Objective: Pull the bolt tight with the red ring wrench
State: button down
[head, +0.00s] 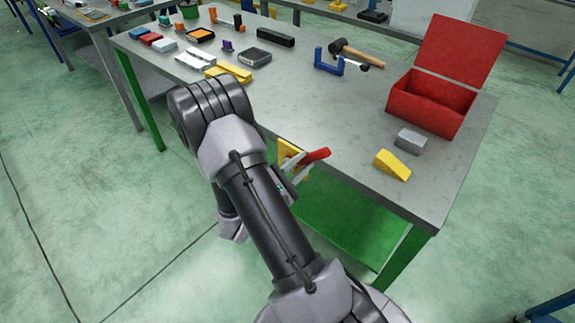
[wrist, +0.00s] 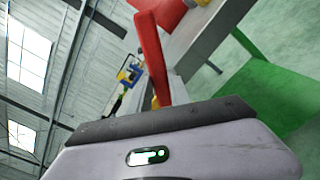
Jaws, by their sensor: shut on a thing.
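The red ring wrench (head: 318,156) shows as a red bar sticking out to the right of my gripper (head: 296,166), at the front edge of the table. My gripper is shut on it, with the light fingers partly hidden by my own arm. In the wrist view the red wrench (wrist: 150,55) rises, slightly tilted, from beyond the dark edge of my gripper's housing. A yellow piece (head: 287,151) sits just behind the fingers at the table edge. The bolt and the ring end of the wrench cannot be made out.
The grey table (head: 335,120) carries an open red box (head: 430,103), a yellow wedge (head: 392,165), a grey block (head: 410,140), a mallet (head: 355,53) and a blue bracket (head: 328,62). Several small parts lie farther left. The green floor in front is clear.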

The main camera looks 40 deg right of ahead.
jog(key=shift+w+a+r, duration=0.15)
jog(key=shift+a, duration=0.05)
jog(key=shift+s+a, duration=0.15)
jog(key=shift+a, duration=1.25)
jog(key=shift+s+a, duration=0.15)
jog(key=shift+a, duration=1.25)
jog(key=shift+s, duration=0.1)
